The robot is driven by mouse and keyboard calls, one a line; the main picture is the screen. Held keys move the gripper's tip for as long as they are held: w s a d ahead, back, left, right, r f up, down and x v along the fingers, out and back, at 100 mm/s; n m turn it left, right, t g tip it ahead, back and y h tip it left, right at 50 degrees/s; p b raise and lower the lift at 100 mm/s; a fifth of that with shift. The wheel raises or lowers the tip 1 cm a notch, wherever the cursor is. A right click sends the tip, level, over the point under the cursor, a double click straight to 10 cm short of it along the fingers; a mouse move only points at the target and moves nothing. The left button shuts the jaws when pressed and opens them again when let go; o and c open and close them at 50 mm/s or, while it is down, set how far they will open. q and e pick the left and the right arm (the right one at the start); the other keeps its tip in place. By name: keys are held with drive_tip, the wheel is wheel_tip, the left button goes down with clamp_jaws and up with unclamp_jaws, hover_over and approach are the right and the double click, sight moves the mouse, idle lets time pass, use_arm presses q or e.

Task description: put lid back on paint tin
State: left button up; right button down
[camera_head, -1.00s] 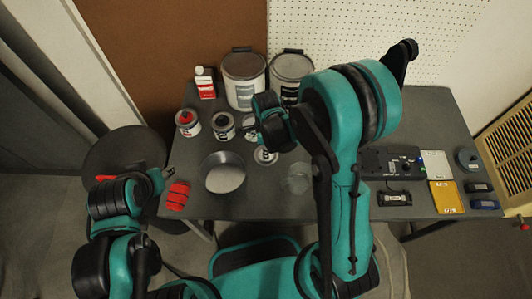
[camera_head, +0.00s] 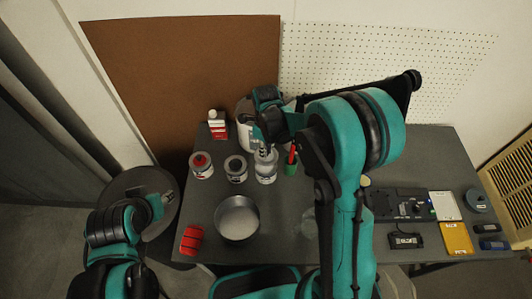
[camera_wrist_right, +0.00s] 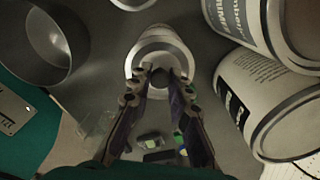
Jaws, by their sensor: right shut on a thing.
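My right gripper (camera_head: 264,146) is shut on a pale round piece, apparently the lid (camera_wrist_right: 135,82), which has a dark centre between the fingertips. In the wrist view my right gripper (camera_wrist_right: 160,74) points at the middle of this disc. A pale small tin (camera_head: 266,172) stands right below the gripper in the head view. I cannot tell whether the lid touches it. Beside it stand a small tin with a dark top (camera_head: 236,170) and a small tin with red on top (camera_head: 201,166). My left gripper (camera_head: 156,206) is at the left, away from the tins; its jaws are unclear.
Large paint cans (camera_wrist_right: 285,105) stand close behind, partly hidden by my arm in the head view. A grey round pan (camera_head: 237,219) and a red object (camera_head: 192,240) lie in front.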

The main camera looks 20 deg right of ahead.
drive_tip(key=shift+f+b, duration=2.05)
drive_tip(key=shift+f, duration=0.9)
drive_tip(key=shift+f+b, duration=0.15)
drive_tip(key=shift+b, duration=0.25)
drive_tip(key=c, duration=0.9)
unclamp_jaws()
drive_tip(key=shift+o, duration=0.2)
drive_tip(key=shift+r+p, duration=2.5)
drive_tip(key=shift+r, duration=1.05)
